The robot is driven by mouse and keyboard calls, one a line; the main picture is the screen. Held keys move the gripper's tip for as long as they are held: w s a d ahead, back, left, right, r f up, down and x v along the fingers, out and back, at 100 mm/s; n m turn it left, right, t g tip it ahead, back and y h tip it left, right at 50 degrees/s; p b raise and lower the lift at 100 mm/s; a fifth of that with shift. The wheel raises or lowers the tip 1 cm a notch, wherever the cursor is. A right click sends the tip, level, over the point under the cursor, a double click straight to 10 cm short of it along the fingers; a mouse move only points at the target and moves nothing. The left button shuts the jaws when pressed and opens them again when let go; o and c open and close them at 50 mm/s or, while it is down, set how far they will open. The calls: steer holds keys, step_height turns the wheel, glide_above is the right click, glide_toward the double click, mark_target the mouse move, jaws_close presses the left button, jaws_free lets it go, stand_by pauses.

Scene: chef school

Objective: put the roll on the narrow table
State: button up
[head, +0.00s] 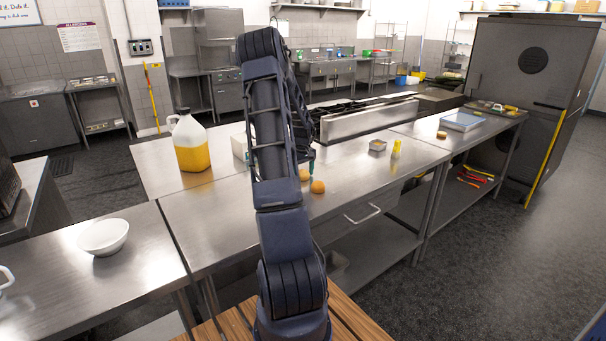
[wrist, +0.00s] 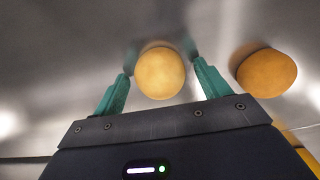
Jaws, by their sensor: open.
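Two round, golden-brown pieces, which look like rolls, lie close together on a steel table. In the head view one roll (head: 317,186) is near the front edge and another (head: 304,174) is just behind it, partly hidden by my arm. In the wrist view my gripper (wrist: 161,70) is open, with its teal fingers on either side of one roll (wrist: 160,73). A gap shows on each side of it. The other piece (wrist: 265,70) lies outside the right finger. Which table is the narrow one, I cannot tell.
A white bowl (head: 103,237) stands on the left table (head: 145,275). The right table (head: 425,128) carries a blue-edged tray (head: 463,121) and a small round item (head: 441,135).

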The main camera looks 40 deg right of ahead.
mark_target(303, 170)
step_height(303, 170, up, 12)
steer(key=s+a+r+t, duration=0.1)
steer(key=a+r, duration=0.3)
steer(key=a, duration=0.3)
steer(key=s+a+r, duration=0.2)
steer(key=a+r, duration=0.3)
steer(key=a, duration=0.1)
steer(key=s+a+r+t, duration=0.1)
steer(key=s+a+r, duration=0.2)
steer(key=a, duration=0.4)
steer(key=s+a+r, duration=0.3)
steer(key=s+a, duration=0.1)
steer(key=a, duration=0.2)
steer(key=s+a+t, duration=0.2)
steer(key=s+a, duration=1.5)
steer(key=s, duration=0.3)
steer(key=shift+t, duration=0.3)
